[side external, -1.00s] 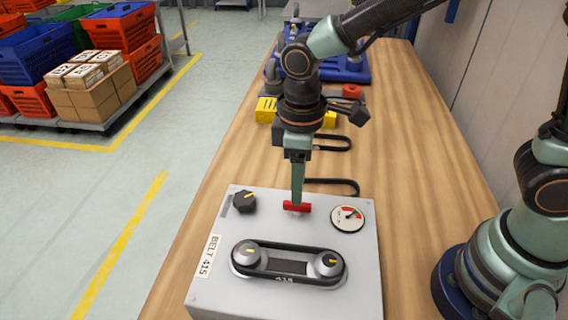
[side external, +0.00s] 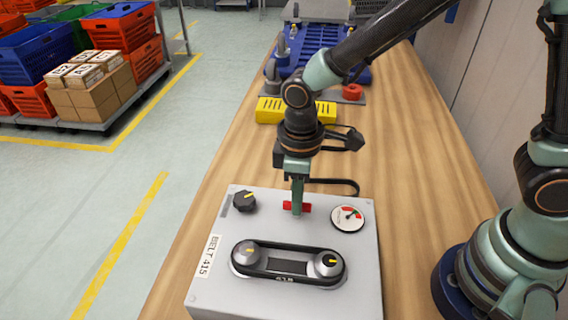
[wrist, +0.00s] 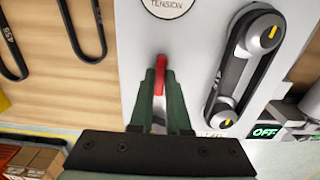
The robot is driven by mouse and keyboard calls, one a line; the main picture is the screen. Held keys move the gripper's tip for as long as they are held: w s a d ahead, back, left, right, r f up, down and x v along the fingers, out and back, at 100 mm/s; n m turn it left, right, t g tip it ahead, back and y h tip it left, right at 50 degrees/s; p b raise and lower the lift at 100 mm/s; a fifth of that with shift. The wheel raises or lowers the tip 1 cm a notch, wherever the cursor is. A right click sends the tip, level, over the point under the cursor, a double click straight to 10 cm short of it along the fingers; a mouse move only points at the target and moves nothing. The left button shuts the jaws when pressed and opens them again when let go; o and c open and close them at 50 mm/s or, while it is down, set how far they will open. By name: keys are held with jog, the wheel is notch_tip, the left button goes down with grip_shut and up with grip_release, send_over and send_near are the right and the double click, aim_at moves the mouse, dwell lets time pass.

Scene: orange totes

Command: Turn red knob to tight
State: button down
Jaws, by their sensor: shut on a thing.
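The red knob (side external: 284,206) is a short bar on top of the grey box (side external: 215,285) labelled BELT 415. My gripper (side external: 297,211) points down at it and is shut on it, hiding its middle. In the wrist view the red knob (wrist: 160,66) shows between the two green fingers (wrist: 159,88). The round gauge (side external: 348,217) stands right of the knob, with a red and green dial and a needle near the top. In the wrist view only the gauge's edge with the word TENSION (wrist: 168,5) shows.
A black belt (side external: 288,280) runs round two pulleys at the box's front. A black knob (side external: 244,201) sits left of the red one. A loose belt (side external: 334,182) and a yellow block (side external: 268,112) lie behind the box. The wood at right (side external: 420,190) is clear.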

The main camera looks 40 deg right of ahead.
jog(key=shift+m, duration=0.3)
jog(key=m, duration=0.3)
jog(key=shift+m, duration=0.3)
jog(key=m, duration=0.4)
jog(key=shift+r+m, duration=0.1)
jog(key=shift+m, duration=0.2)
jog(key=m, duration=0.4)
jog(key=shift+m, duration=2.5)
jog(key=c, duration=0.9)
grip_release()
